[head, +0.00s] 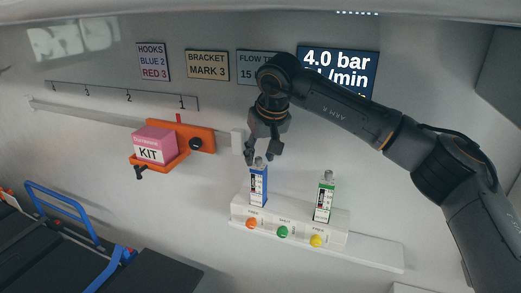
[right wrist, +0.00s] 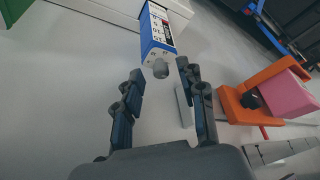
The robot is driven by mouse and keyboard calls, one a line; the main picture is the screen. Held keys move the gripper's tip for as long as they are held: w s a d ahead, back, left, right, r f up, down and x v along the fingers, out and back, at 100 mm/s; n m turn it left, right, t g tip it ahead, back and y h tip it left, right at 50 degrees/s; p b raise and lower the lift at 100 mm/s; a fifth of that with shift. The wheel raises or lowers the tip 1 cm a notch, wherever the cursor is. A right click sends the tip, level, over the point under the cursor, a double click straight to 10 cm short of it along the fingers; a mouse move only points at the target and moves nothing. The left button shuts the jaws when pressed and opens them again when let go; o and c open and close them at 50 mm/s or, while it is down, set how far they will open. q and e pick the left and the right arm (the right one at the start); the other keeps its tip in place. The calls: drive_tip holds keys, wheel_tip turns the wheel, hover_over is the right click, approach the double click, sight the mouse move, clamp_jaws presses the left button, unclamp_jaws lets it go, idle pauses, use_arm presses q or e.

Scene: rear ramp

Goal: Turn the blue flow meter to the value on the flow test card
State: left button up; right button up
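The blue flow meter (head: 259,187) stands upright on a white wall block, with a grey knob (head: 260,162) on top. My right gripper (head: 263,156) is just above the knob, pointing down. In the right wrist view its open fingers (right wrist: 157,92) stand apart, with the blue flow meter (right wrist: 160,28) and its knob (right wrist: 161,69) just beyond the fingertips, in the gap. No contact shows. The flow test card (head: 256,66) is on the wall, partly hidden by my right arm; "FLOW T" and "15" can be read. My left gripper is out of view.
A green flow meter (head: 324,200) stands right of the blue one. Orange, green and yellow buttons sit on the block (head: 338,237) below. A pink kit box (head: 155,145) rests in an orange bracket (head: 202,138) at left. A display (head: 338,62) reads 4.0 bar, its lower line partly covered.

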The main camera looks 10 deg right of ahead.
drive_tip(key=shift+a, duration=0.1)
clamp_jaws()
